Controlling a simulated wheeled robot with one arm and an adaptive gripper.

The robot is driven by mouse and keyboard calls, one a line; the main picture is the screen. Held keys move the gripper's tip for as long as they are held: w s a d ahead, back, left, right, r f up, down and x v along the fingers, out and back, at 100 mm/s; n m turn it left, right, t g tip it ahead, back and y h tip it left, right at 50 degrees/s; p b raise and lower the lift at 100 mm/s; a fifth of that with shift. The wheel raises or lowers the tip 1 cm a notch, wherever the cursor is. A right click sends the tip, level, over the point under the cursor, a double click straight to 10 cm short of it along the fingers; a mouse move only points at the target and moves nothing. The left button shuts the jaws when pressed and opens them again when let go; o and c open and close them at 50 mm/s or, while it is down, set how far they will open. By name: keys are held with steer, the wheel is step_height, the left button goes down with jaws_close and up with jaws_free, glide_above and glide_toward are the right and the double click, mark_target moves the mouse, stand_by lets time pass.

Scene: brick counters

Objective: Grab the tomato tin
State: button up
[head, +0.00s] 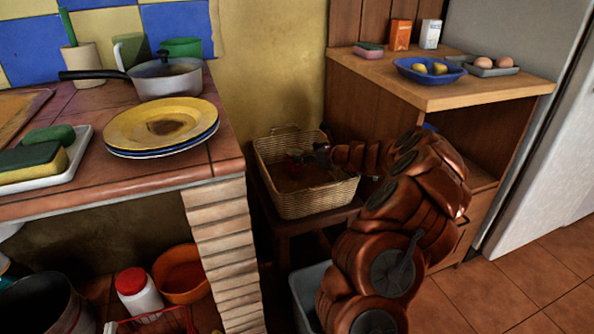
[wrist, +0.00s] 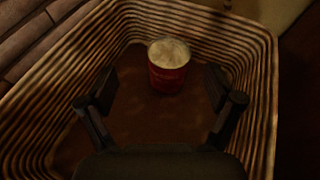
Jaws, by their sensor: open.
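The tomato tin is a red can with a pale top (wrist: 169,65). It stands upright inside the wicker basket (head: 325,200), near the basket's far wall in the wrist view. In the wrist view my gripper (wrist: 160,88) is open, with one finger on each side and the tin beyond and between the fingertips. I cannot see the fingers touching the tin.
The basket (wrist: 262,110) has ribbed walls close around my gripper and stands on a dark stool (head: 305,228). A tiled counter (head: 90,190) with plates (head: 160,125) is at left. A wooden cabinet (head: 470,95) with a blue bowl (head: 415,75) is at right.

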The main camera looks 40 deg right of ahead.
mark_target(300, 154)
steer(key=shift+d+f+m, duration=0.3)
steer(key=shift+d+f, duration=0.1)
steer(key=shift+f, duration=0.3)
steer(key=shift+w+d+f, duration=0.1)
steer(key=shift+w+f, duration=0.15)
steer(key=shift+b+x, duration=1.9)
steer(key=shift+x, duration=1.6)
steer(key=shift+r, duration=0.1)
steer(key=c, duration=1.5)
